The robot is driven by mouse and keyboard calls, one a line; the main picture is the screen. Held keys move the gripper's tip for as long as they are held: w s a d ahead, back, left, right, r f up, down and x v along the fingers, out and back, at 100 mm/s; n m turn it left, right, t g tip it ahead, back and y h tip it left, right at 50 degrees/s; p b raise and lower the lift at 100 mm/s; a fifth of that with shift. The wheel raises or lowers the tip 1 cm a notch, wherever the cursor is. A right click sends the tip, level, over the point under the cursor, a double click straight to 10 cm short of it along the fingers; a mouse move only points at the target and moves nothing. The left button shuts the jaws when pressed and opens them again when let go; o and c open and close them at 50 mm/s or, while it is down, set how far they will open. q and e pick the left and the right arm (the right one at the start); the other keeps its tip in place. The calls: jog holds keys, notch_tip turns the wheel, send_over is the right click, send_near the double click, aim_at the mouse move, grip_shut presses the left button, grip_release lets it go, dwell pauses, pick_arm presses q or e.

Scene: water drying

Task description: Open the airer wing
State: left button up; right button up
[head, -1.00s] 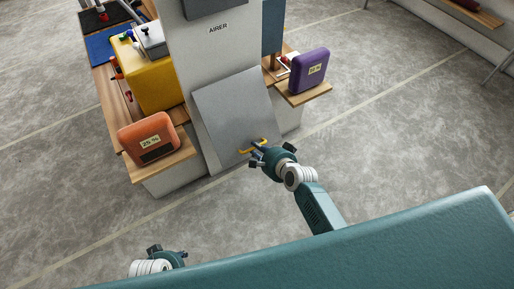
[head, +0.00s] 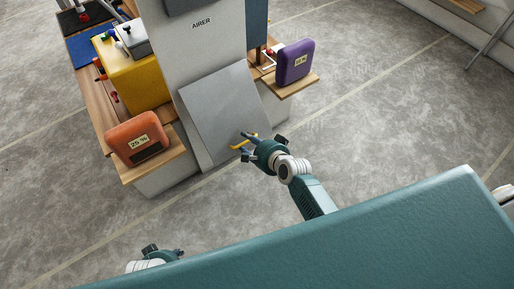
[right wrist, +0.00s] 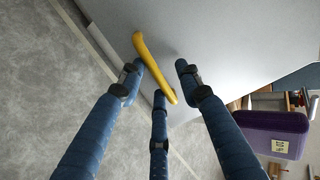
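The airer wing (head: 217,105) is a flat grey panel on the front of the white airer column (head: 200,50). It leans outward at its lower end. Its yellow bar handle (head: 237,144) is near the lower right edge; the handle also shows in the right wrist view (right wrist: 153,64). My right gripper (head: 248,144) is at the handle. In the right wrist view its blue fingers (right wrist: 160,80) are spread with the handle between them, and I see no firm closing on it. My left gripper (head: 163,252) is low at the left, away from the airer, its fingers partly hidden.
An orange block marked 25 % (head: 137,139) sits on a wooden side shelf to the left. A purple block (head: 294,61) sits on the right shelf. A yellow container (head: 135,75) stands behind. The grey floor (head: 380,120) to the right is clear.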

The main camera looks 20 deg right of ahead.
jog(key=v, duration=1)
jog(key=shift+s, duration=0.4)
jog(key=shift+r, duration=0.1)
